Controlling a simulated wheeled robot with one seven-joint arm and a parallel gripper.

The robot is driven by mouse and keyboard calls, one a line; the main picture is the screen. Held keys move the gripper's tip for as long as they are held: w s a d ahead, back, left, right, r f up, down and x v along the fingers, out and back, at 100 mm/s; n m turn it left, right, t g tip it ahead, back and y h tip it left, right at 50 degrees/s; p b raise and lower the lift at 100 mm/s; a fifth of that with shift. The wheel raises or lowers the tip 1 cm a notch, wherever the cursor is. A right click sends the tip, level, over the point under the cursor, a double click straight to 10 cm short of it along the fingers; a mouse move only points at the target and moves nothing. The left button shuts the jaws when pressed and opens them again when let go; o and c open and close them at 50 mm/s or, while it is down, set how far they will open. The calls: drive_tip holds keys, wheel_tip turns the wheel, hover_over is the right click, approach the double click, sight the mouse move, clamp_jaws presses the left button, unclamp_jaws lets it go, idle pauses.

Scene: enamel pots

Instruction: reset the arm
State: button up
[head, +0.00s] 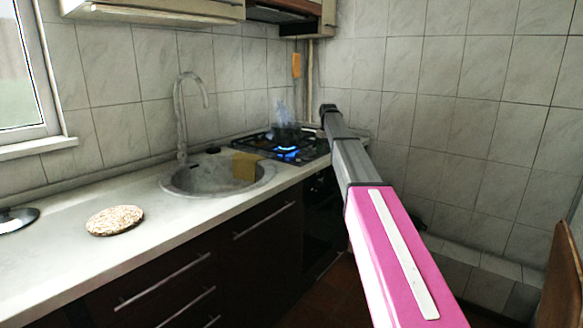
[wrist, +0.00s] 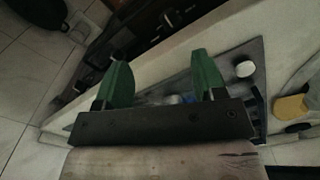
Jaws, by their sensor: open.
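My arm reaches forward in the head view, and its dark end stands near the right edge of the stove (head: 315,148). My fingers cannot be made out there. In the wrist view my gripper (wrist: 160,82) shows two green fingers spread apart, with a clear gap and nothing held between them. Beyond the fingers lies the stove top (wrist: 235,65). A dark pot (head: 287,133) sits on the stove, with a blue flame (head: 287,151) under it and pale bluish wisps above it.
Left of the stove are a sink (head: 205,180) with a tall tap (head: 181,115), and a yellow block (head: 245,166). A round speckled mat (head: 114,220) and a dark lid (head: 18,219) lie on the counter. Cabinets hang above; a tiled wall (head: 470,100) is at right.

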drive_tip(key=s+d+f+m, duration=0.2)
drive_tip(key=s+f, duration=1.9)
drive_tip(key=f, duration=0.2)
drive_tip(key=s+f+m, duration=0.1)
drive_tip(key=s+f, duration=0.5)
drive_tip(key=s, duration=0.7)
drive_tip(key=s+f+m, duration=0.2)
drive_tip(key=s+f, duration=0.5)
drive_tip(key=s, duration=0.6)
drive_tip(key=shift+d, duration=0.35)
